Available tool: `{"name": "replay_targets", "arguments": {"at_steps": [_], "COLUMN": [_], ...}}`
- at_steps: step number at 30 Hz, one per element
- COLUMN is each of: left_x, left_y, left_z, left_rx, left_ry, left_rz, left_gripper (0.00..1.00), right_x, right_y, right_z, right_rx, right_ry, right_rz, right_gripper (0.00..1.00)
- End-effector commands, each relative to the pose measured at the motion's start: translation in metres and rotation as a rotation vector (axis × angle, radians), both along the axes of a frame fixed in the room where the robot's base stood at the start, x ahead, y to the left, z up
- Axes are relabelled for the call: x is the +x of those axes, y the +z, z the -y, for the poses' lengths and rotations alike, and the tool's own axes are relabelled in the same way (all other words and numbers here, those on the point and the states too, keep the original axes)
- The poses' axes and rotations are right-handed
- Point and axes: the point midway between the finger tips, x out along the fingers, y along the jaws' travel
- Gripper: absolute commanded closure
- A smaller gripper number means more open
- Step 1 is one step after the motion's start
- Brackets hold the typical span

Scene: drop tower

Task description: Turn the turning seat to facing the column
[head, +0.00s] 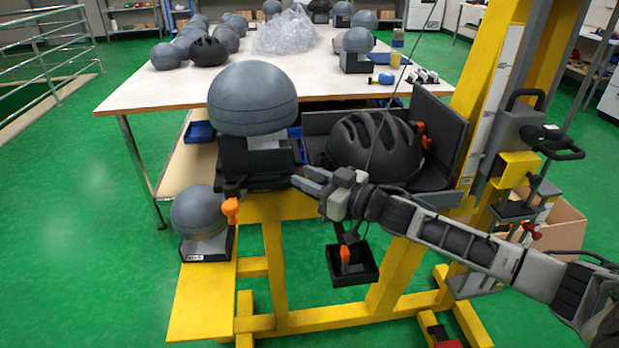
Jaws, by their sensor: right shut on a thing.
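The turning seat (255,162) is a dark block on a dark plate at the left end of the yellow frame. A large grey half-round headform (253,98) sits upright on it. The column (497,90) is yellow with a white scale and stands at the right. My right gripper (299,181) reaches in from the right, its fingertips at the right front edge of the turning seat. It is shut on the seat there; the exact grip spot is small and partly hidden by the fingers. My left gripper is not in view.
A black helmet (372,147) lies in a dark angled holder just behind my right gripper. A smaller grey headform (200,212) stands on the yellow step at left. A small black tray (353,267) hangs below my wrist. A white table (290,75) with several headforms stands behind.

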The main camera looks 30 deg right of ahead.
Motion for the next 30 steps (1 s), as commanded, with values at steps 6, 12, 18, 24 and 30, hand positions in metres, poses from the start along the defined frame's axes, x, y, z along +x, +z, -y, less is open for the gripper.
{"name": "replay_targets", "arguments": {"at_steps": [6, 12, 18, 24, 30], "left_x": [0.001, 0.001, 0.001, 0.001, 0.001], "left_y": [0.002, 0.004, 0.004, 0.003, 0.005], "left_z": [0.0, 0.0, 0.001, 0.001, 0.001], "left_rx": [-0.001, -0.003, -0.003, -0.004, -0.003], "left_ry": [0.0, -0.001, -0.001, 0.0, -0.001], "left_rz": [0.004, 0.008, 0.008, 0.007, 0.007], "left_gripper": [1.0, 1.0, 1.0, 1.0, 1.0], "right_x": [0.001, 0.001, -0.007, -0.036, -0.067], "right_y": [0.001, 0.001, -0.001, -0.002, -0.001], "right_z": [0.004, 0.002, 0.006, 0.019, 0.034], "right_rx": [-0.004, -0.003, -0.002, -0.003, -0.002], "right_ry": [-0.009, -0.006, -0.006, -0.006, -0.006], "right_rz": [0.001, 0.0, -0.002, -0.005, -0.005], "right_gripper": [0.51, 0.51, 0.51, 0.51, 0.51]}}
